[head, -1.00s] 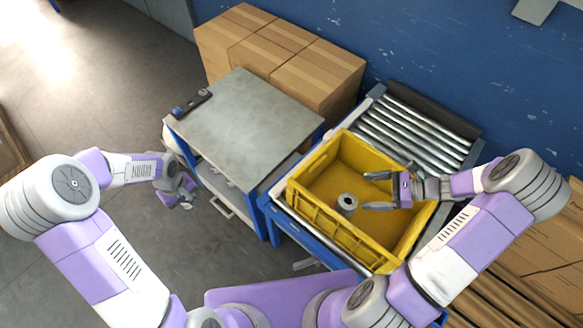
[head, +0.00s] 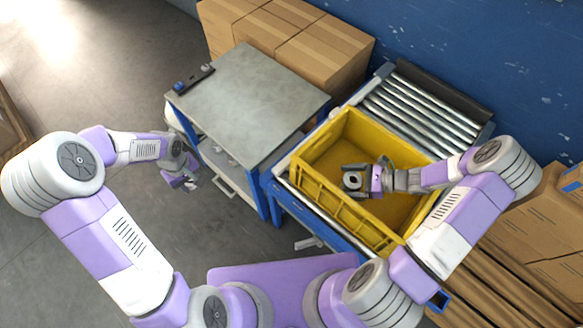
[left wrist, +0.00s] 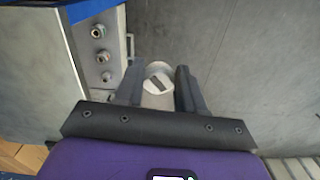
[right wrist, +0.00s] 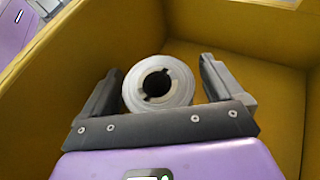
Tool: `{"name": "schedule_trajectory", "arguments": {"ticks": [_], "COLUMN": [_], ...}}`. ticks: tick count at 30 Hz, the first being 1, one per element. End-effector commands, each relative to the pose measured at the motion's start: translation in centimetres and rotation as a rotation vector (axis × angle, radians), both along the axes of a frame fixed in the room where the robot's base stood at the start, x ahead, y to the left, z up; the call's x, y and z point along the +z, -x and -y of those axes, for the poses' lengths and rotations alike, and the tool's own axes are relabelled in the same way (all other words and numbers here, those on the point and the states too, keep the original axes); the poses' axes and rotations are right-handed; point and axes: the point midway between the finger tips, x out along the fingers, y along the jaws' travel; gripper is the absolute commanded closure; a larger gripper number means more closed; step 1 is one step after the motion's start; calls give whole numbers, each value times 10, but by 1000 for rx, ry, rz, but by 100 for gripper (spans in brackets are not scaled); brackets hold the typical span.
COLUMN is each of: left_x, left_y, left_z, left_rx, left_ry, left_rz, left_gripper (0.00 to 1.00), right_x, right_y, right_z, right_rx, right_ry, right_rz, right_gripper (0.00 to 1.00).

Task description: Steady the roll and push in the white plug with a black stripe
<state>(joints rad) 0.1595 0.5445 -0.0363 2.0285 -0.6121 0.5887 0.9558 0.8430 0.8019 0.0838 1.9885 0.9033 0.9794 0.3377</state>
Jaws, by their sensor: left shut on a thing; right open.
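The grey roll (head: 353,181) stands upright in the yellow crate (head: 318,198). In the right wrist view the roll (right wrist: 177,96) shows a dark notched hole facing up. My right gripper (head: 349,180) is open, its fingers on either side of the roll, with visible gaps in the right wrist view. My left gripper (head: 190,182) is shut on the white plug (left wrist: 154,98), low beside the grey-topped table and away from the crate. The plug's black stripe shows on its end between the fingers in the left wrist view.
The grey-topped table (head: 245,105) stands left of the crate, with a dark tool (head: 194,79) at its corner. A roller conveyor (head: 425,105) runs behind the crate. Cardboard boxes (head: 310,45) stand at the back, and more boxes (head: 545,225) at the right.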

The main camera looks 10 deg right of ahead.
Motion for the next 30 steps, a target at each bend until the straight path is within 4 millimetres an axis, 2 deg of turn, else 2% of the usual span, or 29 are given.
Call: {"name": "schedule_trajectory", "arguments": {"ticks": [8, 22, 30], "left_x": [0, 0, 0], "left_y": [0, 0, 0], "left_z": [0, 0, 0], "left_rx": [0, 0, 0], "left_ry": [0, 0, 0], "left_rz": [0, 0, 0], "left_gripper": [89, 89, 89], "right_x": [0, 0, 0], "right_y": [0, 0, 0], "right_z": [-2, -1, -1], "right_rx": [0, 0, 0], "right_ry": [0, 0, 0], "right_rz": [0, -1, -1], "right_gripper": [6, 75, 75]}}
